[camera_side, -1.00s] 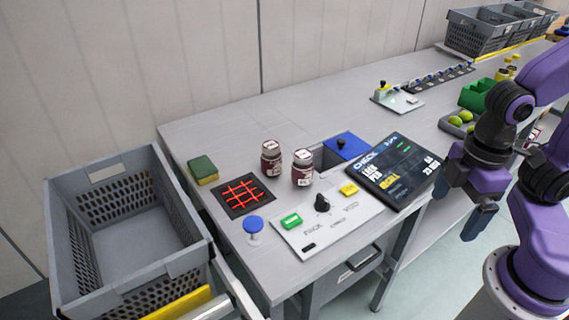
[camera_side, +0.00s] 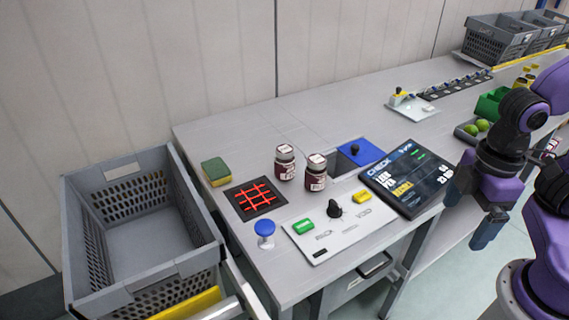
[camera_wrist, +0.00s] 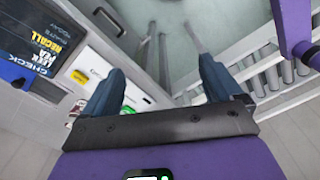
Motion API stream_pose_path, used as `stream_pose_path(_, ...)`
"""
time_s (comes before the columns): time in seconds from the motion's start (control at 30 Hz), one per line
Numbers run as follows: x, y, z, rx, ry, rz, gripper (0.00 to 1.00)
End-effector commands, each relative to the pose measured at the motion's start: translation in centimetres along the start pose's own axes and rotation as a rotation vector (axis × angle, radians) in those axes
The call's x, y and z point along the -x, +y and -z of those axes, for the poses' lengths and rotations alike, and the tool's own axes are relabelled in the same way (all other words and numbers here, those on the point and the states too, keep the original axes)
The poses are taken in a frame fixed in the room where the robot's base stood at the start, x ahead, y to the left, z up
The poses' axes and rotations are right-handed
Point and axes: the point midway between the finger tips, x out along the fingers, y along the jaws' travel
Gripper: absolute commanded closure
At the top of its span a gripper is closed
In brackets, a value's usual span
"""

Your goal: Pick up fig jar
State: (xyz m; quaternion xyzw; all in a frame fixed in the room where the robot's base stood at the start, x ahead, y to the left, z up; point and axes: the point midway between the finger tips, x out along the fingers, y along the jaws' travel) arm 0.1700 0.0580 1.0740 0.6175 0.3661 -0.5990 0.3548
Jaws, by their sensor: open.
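Two similar jars with white lids, dark red contents and pale labels stand upright on the grey bench in the side view: a back-left jar (camera_side: 285,166) and a front-right jar (camera_side: 316,174). Their labels are too small to read, so I cannot tell which one is fig. My gripper (camera_side: 470,212) is at the right, beyond the bench's front edge, pointing down, well apart from both jars. In the wrist view my gripper (camera_wrist: 160,75) has its two blue fingers spread with nothing between them. No jar shows clearly there.
A grey crate (camera_side: 78,232) stands at left.

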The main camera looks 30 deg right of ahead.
Motion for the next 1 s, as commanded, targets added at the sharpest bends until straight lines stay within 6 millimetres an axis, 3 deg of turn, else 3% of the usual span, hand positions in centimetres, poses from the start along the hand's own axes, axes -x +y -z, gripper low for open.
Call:
stream_pose_path(0.27,1.8,3.9,8.0,-0.27,0.008,-0.02,0.07)
stream_pose_path(0.6,3.2,11.1,18.3,-0.682,0.021,-0.054,0.07)
stream_pose_path(1.0,3.1,21.3,27.0,-1.174,0.043,-0.099,0.07)
